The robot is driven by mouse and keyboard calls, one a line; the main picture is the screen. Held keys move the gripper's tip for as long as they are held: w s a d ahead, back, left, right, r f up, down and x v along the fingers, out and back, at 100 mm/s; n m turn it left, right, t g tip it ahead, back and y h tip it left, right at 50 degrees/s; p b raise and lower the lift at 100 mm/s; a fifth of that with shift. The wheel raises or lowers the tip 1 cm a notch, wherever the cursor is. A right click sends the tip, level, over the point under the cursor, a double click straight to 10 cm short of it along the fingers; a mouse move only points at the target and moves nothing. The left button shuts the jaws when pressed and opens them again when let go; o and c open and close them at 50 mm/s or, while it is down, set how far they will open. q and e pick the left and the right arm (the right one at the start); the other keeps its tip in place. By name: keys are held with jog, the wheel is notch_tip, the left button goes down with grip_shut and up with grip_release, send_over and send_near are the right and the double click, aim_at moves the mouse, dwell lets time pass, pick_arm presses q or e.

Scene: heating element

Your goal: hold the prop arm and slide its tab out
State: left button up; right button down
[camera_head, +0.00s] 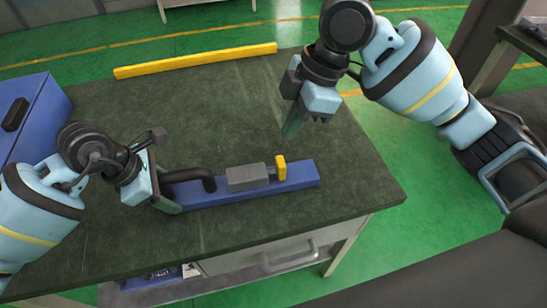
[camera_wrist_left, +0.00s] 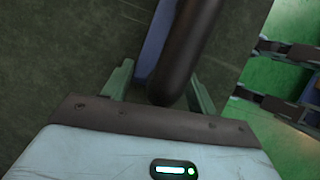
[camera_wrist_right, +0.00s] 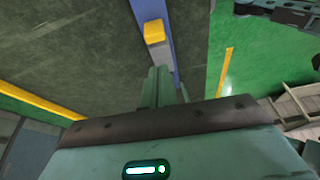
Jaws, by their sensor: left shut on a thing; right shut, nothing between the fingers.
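The prop arm is a long blue bar (camera_head: 305,176) lying on the dark table, with a black curved handle (camera_head: 195,176), a grey block (camera_head: 246,177) and an upright yellow tab (camera_head: 281,168). My left gripper (camera_head: 168,200) is at the bar's left end, shut on the prop arm; the left wrist view shows the black handle (camera_wrist_left: 187,45) between its fingers (camera_wrist_left: 160,85). The exact contact is hard to see. My right gripper (camera_head: 292,124) is shut and empty above the table, behind the tab. The tab also shows in the right wrist view (camera_wrist_right: 154,32).
A yellow bar (camera_head: 195,60) lies along the table's (camera_head: 350,180) far edge. A blue box (camera_head: 35,110) with a black handle stands at the left. A drawer (camera_head: 290,258) is under the front edge. The table right of the prop arm is clear.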

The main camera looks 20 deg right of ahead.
dwell(0.3)
jog(key=x, duration=1)
pick_arm(q)
jog(key=shift+w, duration=0.1)
pick_arm(e)
jog(key=d, duration=0.6)
jog(key=shift+s+d, duration=0.15)
jog(key=shift+s, duration=0.05)
pick_arm(q)
jog(key=shift+a, duration=0.1)
jog(key=shift+c, duration=0.2)
pick_arm(e)
jog(key=v, duration=1)
